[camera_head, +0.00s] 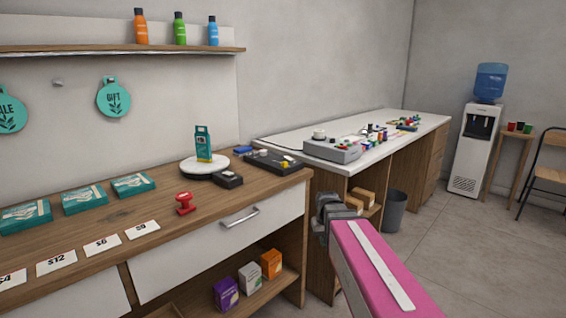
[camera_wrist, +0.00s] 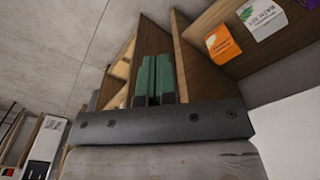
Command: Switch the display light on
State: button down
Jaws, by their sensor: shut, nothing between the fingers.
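My gripper (camera_head: 332,207) is in front of the gap between the wooden counter and the white-topped counter, below their tops. Its dark green fingers are together and empty in the wrist view (camera_wrist: 155,76). No lamp or light switch can be made out for certain. A round white display stand (camera_head: 203,167) on the wooden counter holds an upright teal box (camera_head: 203,144). Beside it are a small black box (camera_head: 228,180) and a larger flat black device (camera_head: 273,162). The gripper is apart from all of these, to their lower right.
The wooden counter (camera_head: 140,194) has a drawer handle (camera_head: 240,217), a red stamp-like object (camera_head: 184,203) and teal boxes. A grey device (camera_head: 332,150) and small items crowd the white counter (camera_head: 285,139). A grey bin (camera_head: 394,211) stands beside it.

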jog(key=s+d+f, duration=0.3)
jog(key=s+f, duration=0.6)
jog(key=s, duration=0.1)
jog(key=shift+d+f+m+g, duration=0.2)
jog(key=shift+d+m+g, duration=0.1)
jog(key=shift+m, duration=0.1)
